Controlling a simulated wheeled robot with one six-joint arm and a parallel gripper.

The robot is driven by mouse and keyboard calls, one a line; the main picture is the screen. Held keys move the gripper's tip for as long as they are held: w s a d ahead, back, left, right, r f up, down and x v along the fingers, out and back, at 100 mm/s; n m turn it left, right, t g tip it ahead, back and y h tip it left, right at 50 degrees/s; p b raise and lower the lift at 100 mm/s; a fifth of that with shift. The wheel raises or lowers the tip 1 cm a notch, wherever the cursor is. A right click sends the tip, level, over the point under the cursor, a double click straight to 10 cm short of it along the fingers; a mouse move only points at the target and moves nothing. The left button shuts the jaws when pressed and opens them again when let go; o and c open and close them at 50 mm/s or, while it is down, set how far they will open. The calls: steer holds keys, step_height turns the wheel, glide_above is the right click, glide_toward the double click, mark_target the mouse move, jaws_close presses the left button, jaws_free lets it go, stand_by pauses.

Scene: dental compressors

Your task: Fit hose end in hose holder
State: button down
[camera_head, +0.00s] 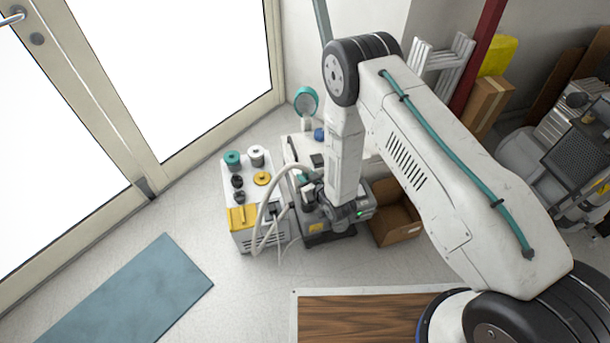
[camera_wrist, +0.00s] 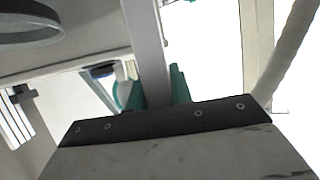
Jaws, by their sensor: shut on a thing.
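A pale, ribbed hose (camera_head: 263,205) loops up from the white cart (camera_head: 243,242) and bends over toward my gripper (camera_head: 308,197). My gripper is shut on the hose end, low beside the grey compressor unit (camera_head: 325,228). The hose end itself is mostly hidden by my gripper and forearm in the head view. In the wrist view a thick pale hose (camera_wrist: 288,55) runs down the right side; its end is out of sight. I cannot make out the hose holder for certain in either view.
The white cart carries teal, white and black knobs and a yellow panel (camera_head: 242,216). An open cardboard box (camera_head: 396,222) stands right of the compressor. A glass door is at left. A blue-grey mat (camera_head: 130,295) lies on open floor in front.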

steer(key=shift+f, duration=0.2)
steer(key=shift+f, duration=0.9)
steer(key=c, duration=1.2)
jaws_free()
steer(key=shift+o, duration=0.2)
steer(key=v, duration=0.7)
steer(key=shift+s+d, duration=0.2)
steer(key=shift+s, duration=0.1)
